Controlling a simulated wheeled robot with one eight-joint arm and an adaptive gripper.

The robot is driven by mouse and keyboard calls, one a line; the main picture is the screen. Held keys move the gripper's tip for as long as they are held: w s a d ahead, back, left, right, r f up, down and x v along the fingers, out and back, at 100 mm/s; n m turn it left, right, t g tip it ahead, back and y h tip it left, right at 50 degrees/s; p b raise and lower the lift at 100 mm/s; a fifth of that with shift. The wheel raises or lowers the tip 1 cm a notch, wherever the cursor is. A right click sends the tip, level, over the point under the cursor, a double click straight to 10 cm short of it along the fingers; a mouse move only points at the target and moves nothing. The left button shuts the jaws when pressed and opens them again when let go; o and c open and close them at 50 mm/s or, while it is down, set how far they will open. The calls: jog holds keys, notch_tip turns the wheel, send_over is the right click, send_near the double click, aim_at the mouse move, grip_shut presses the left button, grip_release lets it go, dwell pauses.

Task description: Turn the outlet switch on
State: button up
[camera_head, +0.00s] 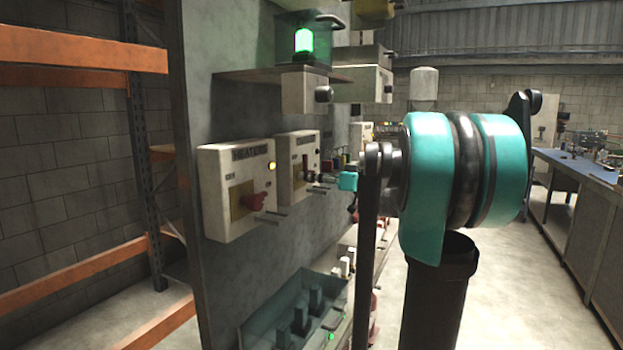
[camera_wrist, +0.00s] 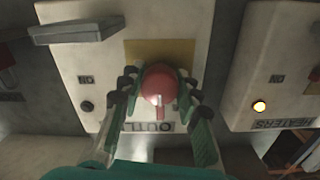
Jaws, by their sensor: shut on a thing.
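The outlet box (camera_wrist: 205,45) is a pale panel with a label partly reading "OUTL", upside down in the wrist view. Its red rotary knob (camera_wrist: 158,88) sits on a yellow plate (camera_wrist: 160,50). My gripper (camera_wrist: 157,80) is shut on this knob, with one finger on each side. A dark, unlit indicator (camera_wrist: 86,106) is on the box beside an "ON" mark. In the head view the outlet box (camera_head: 297,155) is on the grey panel, and my gripper (camera_head: 322,178) reaches it from the right; the knob is hard to make out there.
The heaters box (camera_head: 228,195) is just left of the outlet box, with a red knob (camera_head: 255,201) and a lit yellow lamp (camera_head: 271,168). A green lamp (camera_head: 304,40) glows on a shelf above. Handles stick out below both boxes. A blue workbench (camera_head: 590,175) stands far right.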

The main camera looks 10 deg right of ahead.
jog(key=shift+m, duration=0.4)
jog(key=m, duration=1.3)
jog(key=shift+m, duration=2)
jog(key=o, duration=1.2)
jog(key=shift+c, duration=0.2)
